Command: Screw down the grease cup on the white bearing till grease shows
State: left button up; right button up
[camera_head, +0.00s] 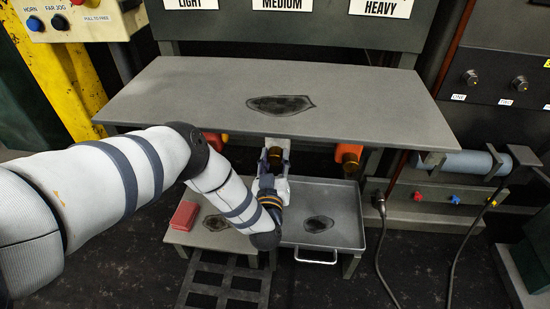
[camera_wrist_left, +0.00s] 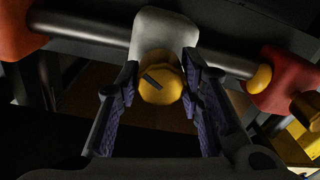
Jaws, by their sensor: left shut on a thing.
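The white bearing (camera_wrist_left: 165,28) sits on a shaft at the top middle of the left wrist view. Its brass grease cup (camera_wrist_left: 162,84), with a dark slot-like mark on its face, is between the fingers of my left gripper (camera_wrist_left: 160,92). The fingers are shut on the cup, one on each side. In the head view, my left gripper (camera_head: 274,163) is below the front edge of the grey shelf, and the cup shows dark between the fingers. No grease can be made out at the bearing. My right gripper is not in view.
An orange bearing (camera_head: 351,149) with a brass cup is to the right under the shelf (camera_head: 190,95); a red-orange one (camera_head: 212,140) is to the left. Below are a grey tray (camera_head: 345,215) and a red block (camera_head: 184,215). Cables hang at the right.

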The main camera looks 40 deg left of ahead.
pick_arm(q)
jog(key=shift+f, duration=0.1)
jog(key=o, duration=1.2)
jog(key=shift+c, duration=0.2)
jog(key=v, duration=0.7)
jog(key=shift+s+d, duration=0.2)
jog(key=shift+s, duration=0.05)
